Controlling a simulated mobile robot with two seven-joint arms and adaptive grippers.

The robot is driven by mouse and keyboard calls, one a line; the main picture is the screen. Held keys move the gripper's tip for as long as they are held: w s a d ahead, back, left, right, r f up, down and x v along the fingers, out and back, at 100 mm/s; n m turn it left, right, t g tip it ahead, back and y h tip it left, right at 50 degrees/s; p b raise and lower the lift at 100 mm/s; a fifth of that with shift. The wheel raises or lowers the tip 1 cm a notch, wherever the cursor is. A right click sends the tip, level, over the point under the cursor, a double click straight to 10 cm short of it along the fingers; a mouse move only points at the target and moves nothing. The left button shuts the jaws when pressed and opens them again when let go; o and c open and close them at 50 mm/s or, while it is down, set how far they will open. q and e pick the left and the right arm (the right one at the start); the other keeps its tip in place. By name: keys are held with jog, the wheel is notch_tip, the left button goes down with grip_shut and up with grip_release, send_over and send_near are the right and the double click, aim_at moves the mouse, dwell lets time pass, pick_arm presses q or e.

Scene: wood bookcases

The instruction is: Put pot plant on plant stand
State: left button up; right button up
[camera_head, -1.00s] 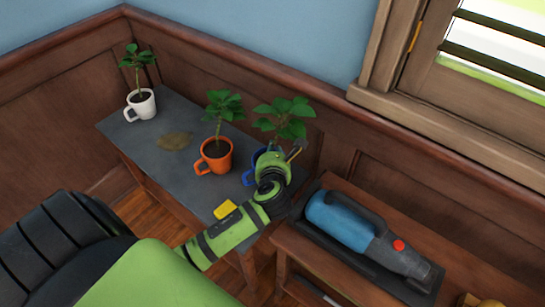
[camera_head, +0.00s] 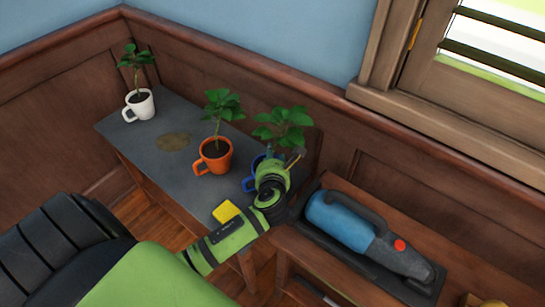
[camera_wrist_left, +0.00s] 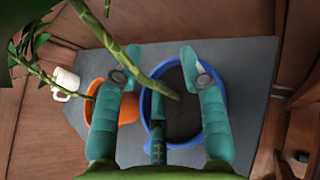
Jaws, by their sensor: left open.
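A plant in a blue pot (camera_head: 248,183) stands at the right end of a grey-topped table (camera_head: 150,150). An orange potted plant (camera_head: 214,158) stands left of it, and a white potted plant (camera_head: 140,106) is at the far left. My left gripper (camera_head: 282,160) is over the blue pot, partly hiding it. In the left wrist view its open fingers (camera_wrist_left: 160,62) show over the blue pot (camera_wrist_left: 222,85), with the green stem crossing between them. I cannot tell whether they touch it. No separate plant stand is identifiable. My right gripper is not in view.
A yellow block (camera_head: 226,211) lies near the table's front edge. A brown patch (camera_head: 173,141) marks the grey top. A blue and black device (camera_head: 345,222) lies on a wooden bookcase (camera_head: 455,283) at the right. Wood panelling (camera_head: 60,100) closes the back.

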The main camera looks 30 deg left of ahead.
pick_arm(q)
jog(key=p+v, duration=0.1)
jog(key=v, duration=1.1)
jog(key=shift+r, duration=0.1)
